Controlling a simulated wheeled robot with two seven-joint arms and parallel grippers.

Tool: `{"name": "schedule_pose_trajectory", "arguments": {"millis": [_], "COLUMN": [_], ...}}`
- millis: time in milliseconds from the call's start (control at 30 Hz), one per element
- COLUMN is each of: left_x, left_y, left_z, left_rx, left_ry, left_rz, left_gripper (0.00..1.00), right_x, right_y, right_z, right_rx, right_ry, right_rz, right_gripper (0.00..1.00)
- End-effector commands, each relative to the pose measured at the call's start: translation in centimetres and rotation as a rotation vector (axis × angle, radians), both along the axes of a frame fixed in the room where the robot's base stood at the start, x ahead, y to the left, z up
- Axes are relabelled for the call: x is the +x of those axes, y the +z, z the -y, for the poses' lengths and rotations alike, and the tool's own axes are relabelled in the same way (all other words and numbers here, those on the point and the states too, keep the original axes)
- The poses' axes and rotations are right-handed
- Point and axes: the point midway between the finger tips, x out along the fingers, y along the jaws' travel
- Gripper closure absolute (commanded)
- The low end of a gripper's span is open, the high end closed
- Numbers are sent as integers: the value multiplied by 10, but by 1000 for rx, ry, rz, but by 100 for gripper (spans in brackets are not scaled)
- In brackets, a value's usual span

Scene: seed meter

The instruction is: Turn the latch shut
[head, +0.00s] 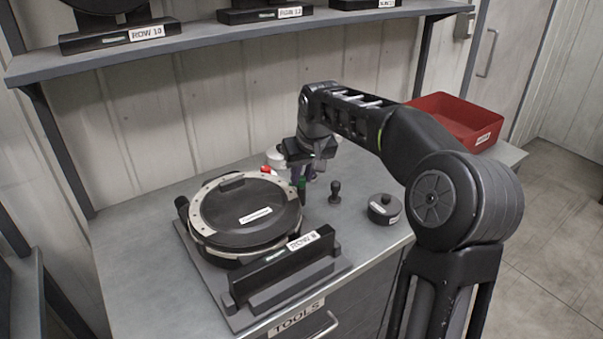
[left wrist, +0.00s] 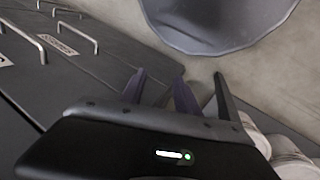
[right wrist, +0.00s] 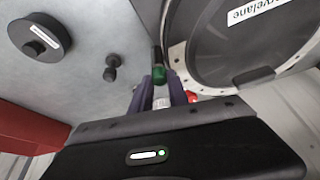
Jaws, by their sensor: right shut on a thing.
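The seed meter (head: 245,213) is a round black lid with a pale ring on a dark base, lying on the bench. It also shows in the right wrist view (right wrist: 240,45). My right gripper (right wrist: 160,92) is shut on a slim green-and-black piece (right wrist: 160,76) beside the ring's edge. In the head view, the green piece (head: 302,184) hangs below the jaws; I cannot tell whether it is the latch. A small red part (right wrist: 192,97) shows by the ring's edge. My left gripper (left wrist: 160,82) is open and empty, away from the bench top.
A black knob-like piece (head: 335,192) and a round black lidded weight (head: 384,208) stand right of the meter. A red bin (head: 455,118) is at the back right. A shelf (head: 215,35) with row units hangs above. Drawer handles (left wrist: 75,30) are near my left gripper.

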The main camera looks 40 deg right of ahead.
Motion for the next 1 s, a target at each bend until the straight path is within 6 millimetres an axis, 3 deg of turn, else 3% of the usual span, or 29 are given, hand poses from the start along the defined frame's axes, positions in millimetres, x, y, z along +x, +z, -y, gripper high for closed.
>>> {"name": "schedule_pose_trajectory", "arguments": {"millis": [600, 1000], "left_x": [-2, -3], "left_y": [18, 22], "left_z": [-1, -1], "left_rx": [4, 6], "left_ry": [2, 2], "left_rz": [-7, -9], "left_gripper": [62, 62], "right_x": [0, 0], "right_y": [0, -1], "right_z": [4, 4], "right_rx": [2, 0], "right_ry": [551, 710], "right_rz": [-3, -4], "right_gripper": [100, 100]}}
